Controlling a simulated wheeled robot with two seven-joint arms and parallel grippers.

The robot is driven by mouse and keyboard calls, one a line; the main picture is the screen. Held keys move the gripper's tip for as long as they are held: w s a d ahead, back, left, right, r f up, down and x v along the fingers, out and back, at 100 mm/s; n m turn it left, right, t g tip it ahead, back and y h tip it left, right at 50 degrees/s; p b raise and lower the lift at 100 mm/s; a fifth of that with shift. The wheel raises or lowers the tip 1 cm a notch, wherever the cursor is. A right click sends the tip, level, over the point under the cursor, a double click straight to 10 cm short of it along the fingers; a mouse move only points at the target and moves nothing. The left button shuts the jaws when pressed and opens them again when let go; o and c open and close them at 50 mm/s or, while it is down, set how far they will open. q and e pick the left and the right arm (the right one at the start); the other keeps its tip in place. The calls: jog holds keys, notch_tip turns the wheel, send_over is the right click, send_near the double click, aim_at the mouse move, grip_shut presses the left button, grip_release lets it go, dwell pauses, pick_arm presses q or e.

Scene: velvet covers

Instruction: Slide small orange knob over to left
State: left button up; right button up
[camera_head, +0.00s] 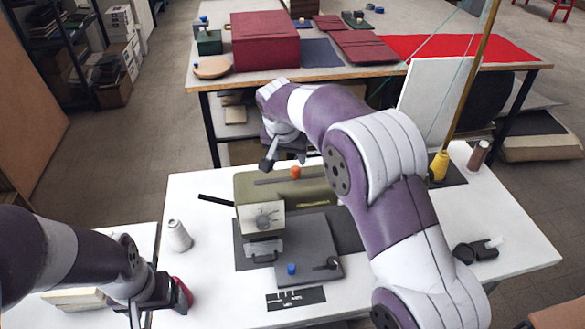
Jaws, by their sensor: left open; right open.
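My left gripper (172,294) is open at the lower left, far from the knob, beside a red object (182,291). I cannot tell whether it touches that object.
The machine has a pale block (262,219) and a grey plate (305,250) with a blue knob (291,269). A thread cone (179,236) stands left on the white table (210,300). A yellow cone (439,166) and black tool (476,250) are at right. The table's left part is mostly clear.

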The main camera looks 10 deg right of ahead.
jog(key=p+v, duration=0.1)
jog(key=v, duration=0.4)
jog(key=shift+a, duration=0.1)
